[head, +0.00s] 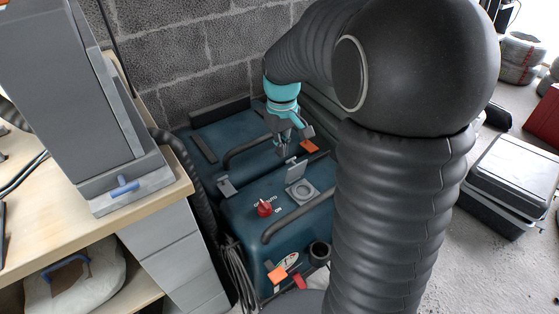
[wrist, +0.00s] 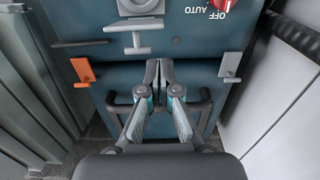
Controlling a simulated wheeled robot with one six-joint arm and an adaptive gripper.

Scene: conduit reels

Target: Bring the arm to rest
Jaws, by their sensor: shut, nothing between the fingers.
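My gripper (head: 283,148) hangs from my dark sleeved arm, above the dark teal machine (head: 238,228). Its teal and grey fingers are together with nothing between them. In the wrist view my gripper (wrist: 158,66) points over the machine's top (wrist: 190,80). A red rotary switch (head: 265,208) with OFF, AUTO and ON marks sits on the machine's top. Beside it is a round grey socket (head: 302,190) with a raised flap. My arm covers the right part of the machine in the head view.
A wooden workbench (head: 90,215) with a grey cabinet stands at the left. A block wall (head: 190,60) closes the back. Black cases (head: 512,182) stand on the floor at the right. An orange tab (wrist: 82,70) sticks out beside my gripper in the wrist view.

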